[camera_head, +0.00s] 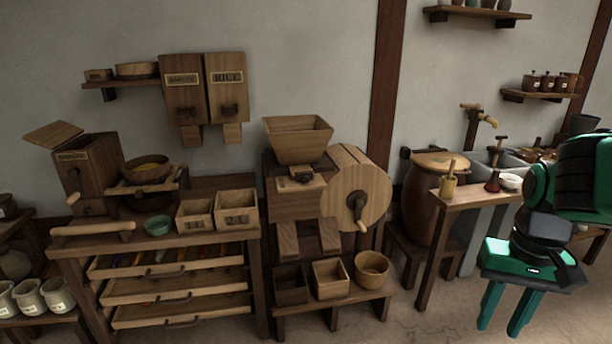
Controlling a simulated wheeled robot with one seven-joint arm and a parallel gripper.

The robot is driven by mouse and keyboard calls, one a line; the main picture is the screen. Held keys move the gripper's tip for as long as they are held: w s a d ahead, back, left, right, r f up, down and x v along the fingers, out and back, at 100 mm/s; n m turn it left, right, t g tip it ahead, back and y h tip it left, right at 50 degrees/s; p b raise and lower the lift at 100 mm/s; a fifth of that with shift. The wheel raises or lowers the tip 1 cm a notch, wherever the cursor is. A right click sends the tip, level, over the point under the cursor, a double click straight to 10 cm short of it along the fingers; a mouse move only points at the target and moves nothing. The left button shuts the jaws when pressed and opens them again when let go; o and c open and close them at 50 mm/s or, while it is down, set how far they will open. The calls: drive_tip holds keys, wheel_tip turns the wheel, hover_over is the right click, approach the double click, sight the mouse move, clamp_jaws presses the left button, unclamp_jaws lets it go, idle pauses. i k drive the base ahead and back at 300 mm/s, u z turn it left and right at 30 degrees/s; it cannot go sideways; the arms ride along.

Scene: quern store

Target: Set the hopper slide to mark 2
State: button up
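The wooden hopper (297,143) is a wide, open-topped box on the mill in the middle of the head view. Under it is a small dark block (302,174), which looks like the slide, above a pale wooden plate (303,186). Any marks there are too small to read, so I cannot tell the slide's setting. My gripper (498,330) is at the lower right, pointing down. Its two green fingers are apart with nothing visible between them. It is well to the right of the mill and not touching it.
The mill's large wooden wheel (345,196) with a crank handle (362,226) stands right of the slide. Boxes and a round tub (371,275) sit on the low bench in front. A side table (472,195) and a barrel (424,218) stand between the mill and my arm.

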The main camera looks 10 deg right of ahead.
sight(304, 173)
drive_tip(key=i, duration=0.9)
drive_tip(key=u, duration=0.05)
